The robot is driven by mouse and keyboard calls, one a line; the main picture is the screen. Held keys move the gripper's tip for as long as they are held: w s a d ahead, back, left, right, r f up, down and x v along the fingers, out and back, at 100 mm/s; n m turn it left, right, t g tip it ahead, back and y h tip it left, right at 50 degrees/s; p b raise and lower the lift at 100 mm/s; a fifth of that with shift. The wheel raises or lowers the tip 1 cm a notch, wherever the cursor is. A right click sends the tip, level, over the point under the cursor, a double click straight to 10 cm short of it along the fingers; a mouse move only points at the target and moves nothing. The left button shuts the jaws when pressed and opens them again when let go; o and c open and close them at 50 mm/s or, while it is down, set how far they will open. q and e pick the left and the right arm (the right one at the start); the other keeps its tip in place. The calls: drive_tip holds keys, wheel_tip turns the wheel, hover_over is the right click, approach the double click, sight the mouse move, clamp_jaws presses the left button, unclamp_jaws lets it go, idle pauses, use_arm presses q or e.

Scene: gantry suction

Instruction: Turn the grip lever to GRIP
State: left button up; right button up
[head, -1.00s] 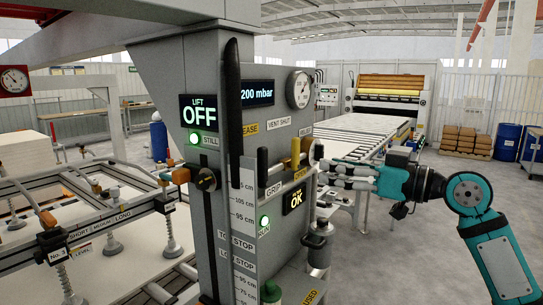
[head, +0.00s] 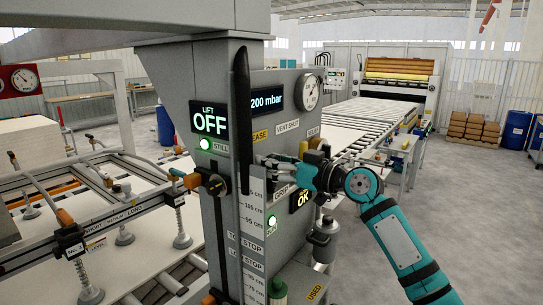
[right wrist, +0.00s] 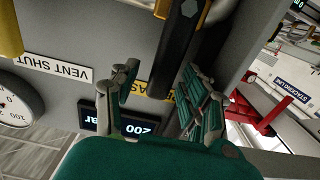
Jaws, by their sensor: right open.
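The grip lever (right wrist: 176,50) is a dark handle on the grey control column, in front of the partly covered RELEASE label (right wrist: 160,88) in the right wrist view. In the head view my gripper hides most of it, between RELEASE (head: 259,136) and GRIP (head: 281,191). My right gripper (head: 264,160) is open at the panel. In the right wrist view its fingers (right wrist: 160,75) stand on either side of the lever's line; I cannot tell whether they touch it. My left gripper is not in view.
A yellow vent handle (head: 303,150) stands close right of the gripper. A tall black bar (head: 240,115) rises at the column's left edge. A round gauge (head: 308,92) and a pressure display (head: 267,101) sit above. Open floor (head: 480,220) lies to the right.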

drive_tip(key=shift+w+a, duration=0.15)
clamp_jaws()
idle(0.4)
